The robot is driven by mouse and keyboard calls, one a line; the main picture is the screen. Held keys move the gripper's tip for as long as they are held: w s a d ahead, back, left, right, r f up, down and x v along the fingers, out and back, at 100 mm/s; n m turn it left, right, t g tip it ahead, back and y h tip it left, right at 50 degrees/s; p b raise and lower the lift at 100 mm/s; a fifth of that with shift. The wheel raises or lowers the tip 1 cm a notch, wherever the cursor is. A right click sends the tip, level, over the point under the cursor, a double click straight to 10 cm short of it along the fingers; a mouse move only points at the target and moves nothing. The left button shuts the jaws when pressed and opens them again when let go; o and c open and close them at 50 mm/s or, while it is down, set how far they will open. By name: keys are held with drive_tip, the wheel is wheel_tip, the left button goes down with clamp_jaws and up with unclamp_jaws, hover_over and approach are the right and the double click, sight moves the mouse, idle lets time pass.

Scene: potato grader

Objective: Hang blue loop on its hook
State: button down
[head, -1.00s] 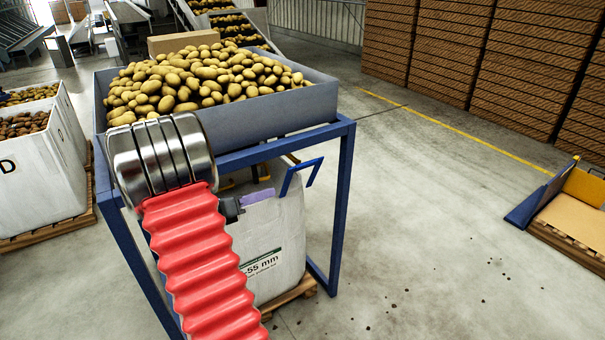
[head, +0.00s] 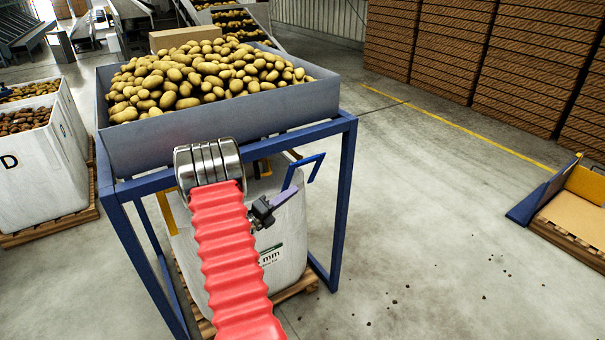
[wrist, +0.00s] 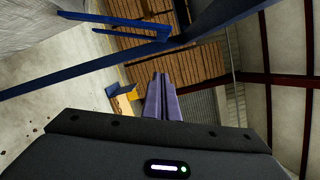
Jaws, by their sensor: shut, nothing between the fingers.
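The blue loop (head: 303,168) shows in the head view as a thin angular strap at the top right corner of the white bag (head: 290,235), under the blue frame. In the wrist view the blue loop (wrist: 115,22) is at the upper left, close to a blue frame beam. I cannot tell whether it is on a hook; no hook can be made out. My gripper (head: 294,190), with purple fingers, is shut and empty, just below and left of the loop in the head view. In the wrist view my gripper (wrist: 162,80) has its fingers together, apart from the loop.
The blue frame (head: 346,190) carries a grey hopper (head: 215,122) full of potatoes above the bag. A yellow strap (head: 172,213) is at the bag's left. Open floor lies right, before a low platform (head: 570,215).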

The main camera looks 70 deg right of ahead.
drive_tip(key=s+d+r, duration=0.2)
drive_tip(key=d, duration=0.9)
drive_tip(key=shift+r, duration=0.3)
drive_tip(key=shift+w, duration=0.1)
